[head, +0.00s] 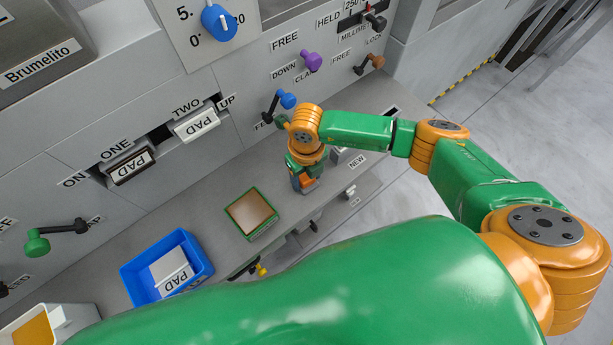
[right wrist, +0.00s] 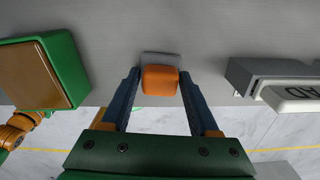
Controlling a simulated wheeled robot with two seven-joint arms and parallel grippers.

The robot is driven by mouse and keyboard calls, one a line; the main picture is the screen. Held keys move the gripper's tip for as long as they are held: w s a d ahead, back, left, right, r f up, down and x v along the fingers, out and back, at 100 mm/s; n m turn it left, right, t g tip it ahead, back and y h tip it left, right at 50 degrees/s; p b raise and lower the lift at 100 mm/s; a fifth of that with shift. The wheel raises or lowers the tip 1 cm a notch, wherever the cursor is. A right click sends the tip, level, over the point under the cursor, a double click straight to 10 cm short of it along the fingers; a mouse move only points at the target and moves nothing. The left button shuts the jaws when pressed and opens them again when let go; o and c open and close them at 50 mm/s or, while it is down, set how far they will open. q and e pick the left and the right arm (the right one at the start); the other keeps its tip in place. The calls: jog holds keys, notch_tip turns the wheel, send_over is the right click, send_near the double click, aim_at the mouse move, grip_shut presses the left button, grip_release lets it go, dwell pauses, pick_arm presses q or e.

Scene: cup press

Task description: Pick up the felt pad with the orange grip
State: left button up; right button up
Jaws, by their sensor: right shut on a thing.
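The felt pad's orange grip (right wrist: 160,81) sits between the fingertips of my right gripper (right wrist: 160,85) in the right wrist view. A grey edge of the felt pad (right wrist: 160,57) shows just beyond the grip. My right gripper also shows in the head view (head: 304,182), pointing down over the grey counter, and it is shut on the orange grip. The pad is mostly hidden there. I cannot tell whether the pad touches the counter. My left gripper is not in view.
A brown-topped plate with a green rim (head: 251,214) lies left of my right gripper. A blue bin (head: 189,242) holding a white pad stands further left. A grey holder with a white pad (right wrist: 290,97) is close on the right in the wrist view. Levers line the machine wall.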

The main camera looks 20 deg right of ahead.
aim_at(306, 178)
jog(key=shift+r, duration=0.4)
notch_tip(306, 178, up, 3)
jog(key=shift+s+a+r+p, duration=0.1)
jog(key=shift+a+p, duration=0.05)
jog(key=shift+p, duration=0.2)
jog(key=s+a+r, duration=0.7)
jog(key=s+r, duration=0.2)
jog(key=s, duration=0.2)
jog(key=shift+s, duration=0.35)
